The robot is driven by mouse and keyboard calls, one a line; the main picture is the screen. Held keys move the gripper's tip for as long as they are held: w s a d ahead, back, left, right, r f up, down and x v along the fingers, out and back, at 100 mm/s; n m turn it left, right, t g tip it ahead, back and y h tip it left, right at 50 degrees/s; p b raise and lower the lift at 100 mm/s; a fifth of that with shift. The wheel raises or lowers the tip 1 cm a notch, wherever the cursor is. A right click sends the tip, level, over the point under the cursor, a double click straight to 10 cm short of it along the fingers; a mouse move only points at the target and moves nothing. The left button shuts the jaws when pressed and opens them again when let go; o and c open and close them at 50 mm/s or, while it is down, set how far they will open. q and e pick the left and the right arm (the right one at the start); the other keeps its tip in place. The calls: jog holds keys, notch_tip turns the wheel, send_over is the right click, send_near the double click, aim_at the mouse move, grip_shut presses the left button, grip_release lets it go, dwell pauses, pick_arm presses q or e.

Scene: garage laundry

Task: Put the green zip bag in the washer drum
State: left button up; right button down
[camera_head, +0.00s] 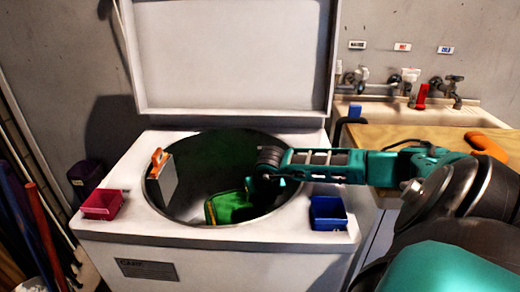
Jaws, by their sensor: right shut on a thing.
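The white top-loading washer (200,238) stands in front of me with its lid (230,55) raised. Its round dark drum (210,155) is open at the top. The green zip bag (231,207) is at the drum opening, near its front edge. My right gripper (264,187) reaches in from the right over the drum and is shut on the bag, at the bag's right side. The fingertips are dark and partly lost against the drum. How deep the bag hangs, and whether it touches the drum, I cannot tell. My left gripper is not in view.
A red tray (103,204) sits on the washer's left corner and a blue tray (328,213) on its right. A grey orange-handled object (161,178) stands at the drum's left rim. A wooden board (400,135) and sink taps are at the right. Poles (45,235) lean at the left.

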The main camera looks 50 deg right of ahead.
pick_arm(q)
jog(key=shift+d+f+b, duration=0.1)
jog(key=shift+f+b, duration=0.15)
jog(key=shift+b, duration=0.1)
pick_arm(e)
jog(key=shift+f, duration=0.45)
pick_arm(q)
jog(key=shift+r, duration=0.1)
pick_arm(e)
jog(key=c, duration=1.2)
grip_release()
jog(key=shift+r, duration=0.1)
jog(key=shift+r+p, duration=0.15)
jog(key=shift+p, duration=0.15)
jog(key=shift+s+r+p, duration=0.1)
jog(key=shift+r+p, duration=0.5)
jog(key=shift+r, duration=0.3)
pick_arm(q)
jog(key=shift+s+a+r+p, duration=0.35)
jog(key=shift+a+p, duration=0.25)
pick_arm(e)
jog(key=v, duration=1.1)
jog(key=shift+s+a, duration=0.1)
